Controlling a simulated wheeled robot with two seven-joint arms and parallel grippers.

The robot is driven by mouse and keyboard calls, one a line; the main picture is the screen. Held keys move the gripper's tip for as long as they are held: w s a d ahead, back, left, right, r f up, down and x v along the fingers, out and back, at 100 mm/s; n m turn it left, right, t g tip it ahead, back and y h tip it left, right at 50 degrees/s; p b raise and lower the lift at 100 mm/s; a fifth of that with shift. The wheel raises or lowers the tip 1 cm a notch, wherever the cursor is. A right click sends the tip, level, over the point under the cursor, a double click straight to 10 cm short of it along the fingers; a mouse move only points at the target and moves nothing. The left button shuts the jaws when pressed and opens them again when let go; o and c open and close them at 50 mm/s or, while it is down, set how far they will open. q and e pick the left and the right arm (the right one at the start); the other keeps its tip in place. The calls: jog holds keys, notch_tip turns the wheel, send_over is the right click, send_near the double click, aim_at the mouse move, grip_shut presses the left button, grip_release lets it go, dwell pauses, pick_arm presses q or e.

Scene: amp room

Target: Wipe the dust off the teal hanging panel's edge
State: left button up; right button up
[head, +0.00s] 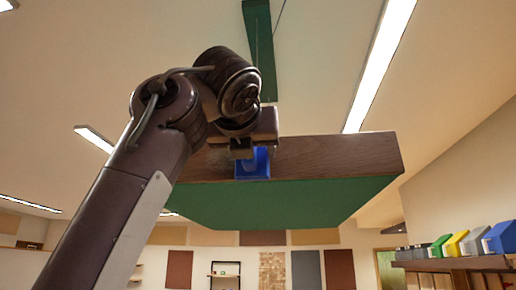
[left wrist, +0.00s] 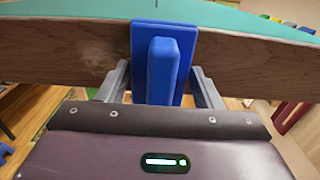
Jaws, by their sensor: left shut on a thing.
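The hanging panel (head: 290,205) has a teal-green face and a brown wood edge (head: 340,153). The wood edge crosses the left wrist view (left wrist: 255,65), with the teal face (left wrist: 70,10) above it. A blue wiper (head: 254,164), a flat pad with a raised handle, lies at the wood edge and also shows in the left wrist view (left wrist: 162,65). My left gripper (head: 243,148) is shut on its handle; its grey fingers (left wrist: 160,85) flank it. A pale dusty patch (left wrist: 92,55) marks the wood left of the wiper. My right gripper is not in view.
A green hanging strip (head: 260,45) rises behind the arm to the ceiling. Ceiling lights (head: 380,65) run nearby. A shelf (head: 465,263) with several coloured boxes stands at the right wall. The space right of the panel is open.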

pick_arm(q)
jog(key=shift+w+a, duration=0.2)
jog(key=shift+a, duration=4.75)
jog(key=shift+s+d+f+b, duration=0.15)
jog(key=shift+s+d+b, duration=0.05)
jog(key=shift+s+b, duration=1.35)
jog(key=shift+s, duration=1.4)
jog(key=shift+a, duration=0.1)
jog(key=s+b, duration=0.1)
jog(key=s, duration=0.2)
jog(key=shift+w+a, duration=0.1)
